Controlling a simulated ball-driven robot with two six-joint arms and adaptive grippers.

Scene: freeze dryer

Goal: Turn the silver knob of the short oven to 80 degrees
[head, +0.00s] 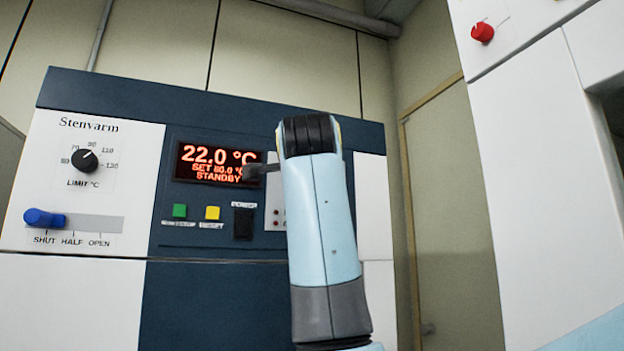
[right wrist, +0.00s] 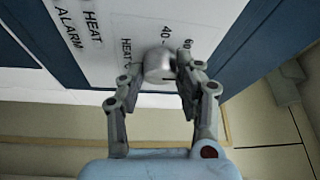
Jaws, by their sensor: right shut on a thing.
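The short oven (head: 215,125) has a dark blue and white front marked Stenvarm. Its display (head: 217,163) reads 22.0 °C, a SET line that looks like 80.0 °C with an unclear first digit, and STANDBY. The silver knob (right wrist: 158,64) shows in the right wrist view, on a white panel with 40 and 60 marks beside it. My right gripper (right wrist: 160,78) is shut on the knob, one finger on either side. In the head view my right arm hides the knob and most of its scale. The knob's pointer is not clear. My left gripper is out of view.
A black limit knob (head: 85,160) and a blue lever (head: 45,218) are on the oven's left panel. Green (head: 180,211) and yellow (head: 212,213) buttons and a black switch (head: 243,222) lie below the display. A white cabinet with a red knob (head: 482,32) stands at right.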

